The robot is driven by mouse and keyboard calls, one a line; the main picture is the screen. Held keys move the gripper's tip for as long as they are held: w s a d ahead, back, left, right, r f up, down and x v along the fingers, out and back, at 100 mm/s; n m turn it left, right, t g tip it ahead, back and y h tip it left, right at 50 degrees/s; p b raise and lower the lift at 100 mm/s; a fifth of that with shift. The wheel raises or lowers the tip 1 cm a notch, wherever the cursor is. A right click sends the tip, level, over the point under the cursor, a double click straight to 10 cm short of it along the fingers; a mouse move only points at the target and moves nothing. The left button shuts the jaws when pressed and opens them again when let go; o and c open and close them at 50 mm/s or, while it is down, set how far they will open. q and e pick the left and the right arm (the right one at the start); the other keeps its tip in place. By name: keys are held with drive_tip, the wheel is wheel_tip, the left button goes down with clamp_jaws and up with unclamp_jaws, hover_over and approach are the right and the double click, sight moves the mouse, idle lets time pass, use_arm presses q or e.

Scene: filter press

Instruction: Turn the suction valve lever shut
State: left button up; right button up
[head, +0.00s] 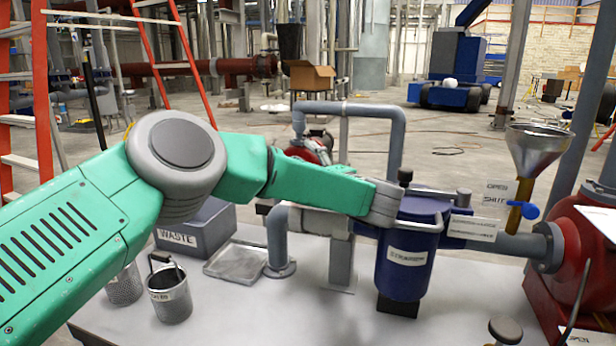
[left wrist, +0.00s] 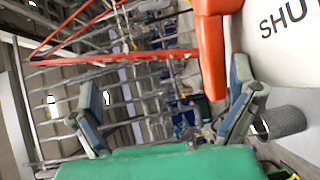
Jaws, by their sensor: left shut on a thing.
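The OPEN/SHUT plate (head: 495,197) stands right of the blue strainer (head: 408,262). Its edge, reading "SHU", fills the upper right of the left wrist view (left wrist: 285,25). An orange bar (left wrist: 212,55), which I take for the suction valve lever, hangs beside that plate, close to the right-hand finger. In the head view I cannot pick the lever out. My left gripper (head: 455,212) reaches over the strainer towards the plate; it also shows in the left wrist view (left wrist: 168,100). It is shut on the lever, though its fingers look well apart and the contact is unclear. My right gripper is not in view.
A metal funnel (head: 538,148) with a blue handle (head: 528,211) on its stem stands right of the plate, near the red pump (head: 592,235). A grey pipe loop (head: 398,140) rises behind my arm. A WASTE bin (head: 193,238) and metal baskets (head: 170,295) are at left.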

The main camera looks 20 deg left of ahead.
use_arm(q)
drive_tip(key=shift+s+d+r, duration=0.15)
drive_tip(key=shift+d+r, duration=0.2)
drive_tip(key=shift+r, duration=0.4)
drive_tip(key=shift+s+d, duration=0.15)
drive_tip(key=shift+d, duration=0.05)
drive_tip(key=shift+c, duration=0.9)
drive_tip(key=shift+s+d+r, duration=0.2)
drive_tip(key=shift+s+d, duration=0.3)
drive_tip(key=shift+s, duration=0.25)
drive_tip(key=c, duration=0.7)
drive_tip(key=shift+w+d+f+p+v, duration=0.2)
drive_tip(key=shift+w+f+p+v, duration=0.1)
drive_tip(key=shift+v, duration=1.7)
drive_tip(key=shift+w+d+f+p+v, duration=0.15)
drive_tip(key=shift+d+f+v, duration=0.15)
drive_tip(key=shift+v, duration=1.75)
drive_tip(key=shift+w+d+f+p+v, duration=0.15)
drive_tip(key=shift+w+f+p+v, duration=0.15)
drive_tip(key=shift+v, duration=1.7)
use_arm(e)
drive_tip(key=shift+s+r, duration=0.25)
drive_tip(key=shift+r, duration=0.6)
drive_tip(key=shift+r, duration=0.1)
